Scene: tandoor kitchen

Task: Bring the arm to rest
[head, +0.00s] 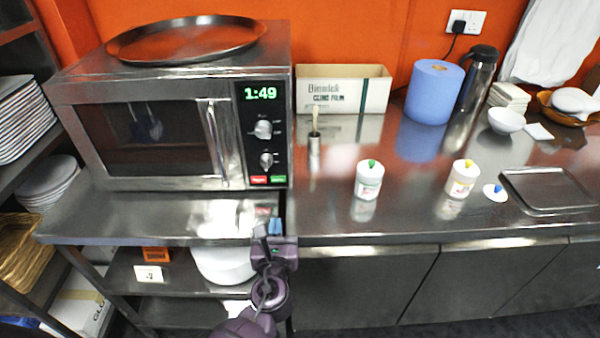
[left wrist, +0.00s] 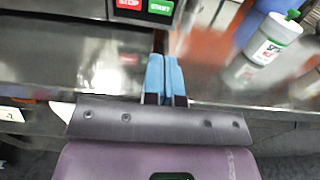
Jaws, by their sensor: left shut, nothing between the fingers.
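My left gripper (head: 275,228) is in front of the counter's front edge, below the right end of the microwave. Its blue fingertips are together with nothing between them, and they also show in the left wrist view (left wrist: 165,75). The purple arm comes up from the bottom of the head view. My right gripper is in neither view. The steel microwave (head: 150,80) stands behind the gripper with its door shut. Its display reads 1:49. Its red and green buttons show just beyond the fingertips in the left wrist view.
The steel counter (head: 320,210) has free room right of the gripper. Two white tubs, one with a green knob (head: 369,182) and one with a yellow knob (head: 462,178), stand there. A steel tray (head: 547,190) lies further right. A shelf below holds a white container (head: 222,265).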

